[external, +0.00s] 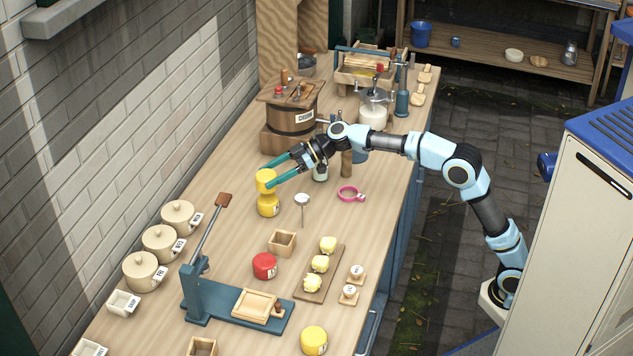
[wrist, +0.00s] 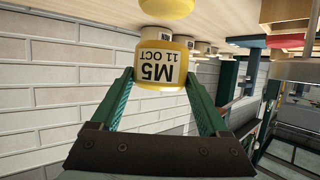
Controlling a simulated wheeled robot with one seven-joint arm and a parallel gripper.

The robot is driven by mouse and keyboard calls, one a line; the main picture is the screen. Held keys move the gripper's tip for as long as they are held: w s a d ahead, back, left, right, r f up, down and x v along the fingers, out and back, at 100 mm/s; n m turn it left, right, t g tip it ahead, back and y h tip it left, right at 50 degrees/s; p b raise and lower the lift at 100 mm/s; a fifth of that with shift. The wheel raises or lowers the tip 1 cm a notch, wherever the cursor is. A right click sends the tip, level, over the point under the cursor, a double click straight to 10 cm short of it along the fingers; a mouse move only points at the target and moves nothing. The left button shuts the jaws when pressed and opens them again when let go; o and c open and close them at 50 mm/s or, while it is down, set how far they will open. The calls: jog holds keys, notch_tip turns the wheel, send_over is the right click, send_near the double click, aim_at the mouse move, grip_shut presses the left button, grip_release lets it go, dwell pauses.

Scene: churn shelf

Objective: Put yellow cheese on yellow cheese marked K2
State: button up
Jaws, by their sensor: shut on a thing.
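My gripper (external: 268,173) is shut on a yellow cheese (external: 265,181). In the wrist view the held cheese (wrist: 163,62) shows a label reading M5, 11 OCT, upside down in the picture. Directly below it, a second yellow cheese (external: 268,205) stands on the table; its edge also shows at the top of the wrist view (wrist: 167,6). The label on the lower cheese is too small to read. A third yellow cheese (external: 313,340) sits at the front edge, its label unreadable.
A red cheese (external: 264,266) and a small wooden box (external: 282,243) stand nearer the front. A thin stemmed thermometer-like item (external: 302,205) is just right of the lower cheese. Lidded pots (external: 161,243) line the wall. A blue press (external: 205,295) and churn (external: 291,118) flank the area.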

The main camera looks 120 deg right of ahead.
jog(key=shift+f+b, duration=0.35)
jog(key=shift+f, duration=1.5)
jog(key=shift+f, duration=0.15)
jog(key=o, duration=1.4)
jog(key=shift+r, duration=0.25)
jog(key=b+v, duration=0.1)
jog(key=v, duration=1.1)
